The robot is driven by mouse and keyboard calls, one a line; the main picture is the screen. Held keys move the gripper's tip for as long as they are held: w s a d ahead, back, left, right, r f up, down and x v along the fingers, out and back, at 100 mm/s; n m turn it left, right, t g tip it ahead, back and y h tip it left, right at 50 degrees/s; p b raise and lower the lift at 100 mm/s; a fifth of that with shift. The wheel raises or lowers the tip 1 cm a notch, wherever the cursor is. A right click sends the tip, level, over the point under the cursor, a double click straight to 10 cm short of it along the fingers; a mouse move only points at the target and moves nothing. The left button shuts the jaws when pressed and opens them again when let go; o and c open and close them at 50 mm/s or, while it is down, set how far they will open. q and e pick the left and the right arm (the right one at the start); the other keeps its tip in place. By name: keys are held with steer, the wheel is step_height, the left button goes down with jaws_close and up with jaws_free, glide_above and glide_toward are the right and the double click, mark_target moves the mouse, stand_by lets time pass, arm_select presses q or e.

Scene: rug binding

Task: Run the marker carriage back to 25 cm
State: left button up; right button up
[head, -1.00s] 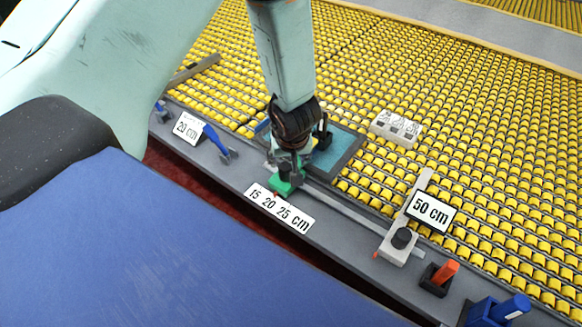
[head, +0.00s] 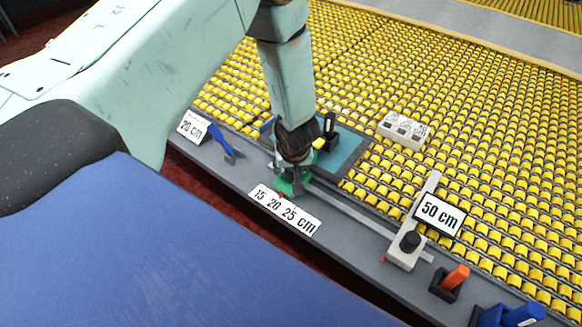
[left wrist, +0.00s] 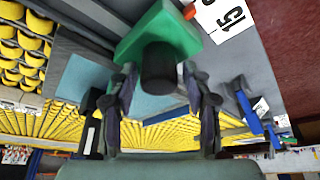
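The green marker carriage (head: 283,187) sits on the long grey rail, beside the white scale plate (head: 286,210) marked 15, 20 and 25 cm. Its small red pointer is near the 15–20 part of the plate; the exact reading is unclear. In the left wrist view the green carriage (left wrist: 160,28) carries a black round knob (left wrist: 158,68). My left gripper (left wrist: 160,82) has one finger on each side of the knob, apparently with narrow gaps. It also shows from above in the head view (head: 291,180), hiding much of the carriage. My right gripper is not in view.
An orange-handled tool (head: 452,279) and blue tool (head: 520,315) lie beyond. A blue clamp lever (head: 220,139) is left of the carriage.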

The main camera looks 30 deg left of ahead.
arm_select(q)
steer(key=shift+d, duration=0.15)
steer(key=c, duration=0.3)
jaws_close()
steer(key=shift+r, duration=0.1)
